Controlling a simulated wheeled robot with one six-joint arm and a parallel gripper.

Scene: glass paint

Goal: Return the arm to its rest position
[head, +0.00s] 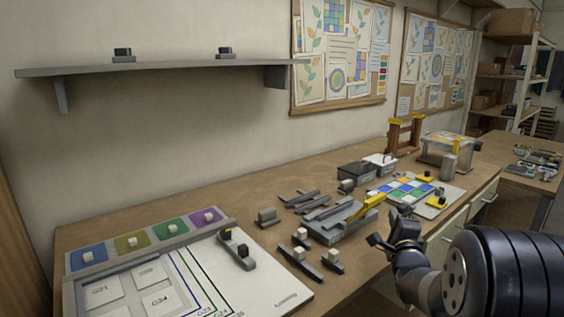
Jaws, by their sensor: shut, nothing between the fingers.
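My arm comes in from the lower right of the head view. My gripper (378,241) is at its end, small and dark, near the front edge of the workbench (75,238). It is shut and nothing shows in it. It appears just right of a grey metal fixture (340,226) with a yellow handle (372,208). I cannot tell its exact height above the bench.
A white board (268,284) and coloured squares with pale knobs (131,239) lie at the left. Several small grey tools lie mid-bench. A colour-tile panel (405,188) and a raised stand (446,150) are farther right. A wall shelf (170,65) hangs above.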

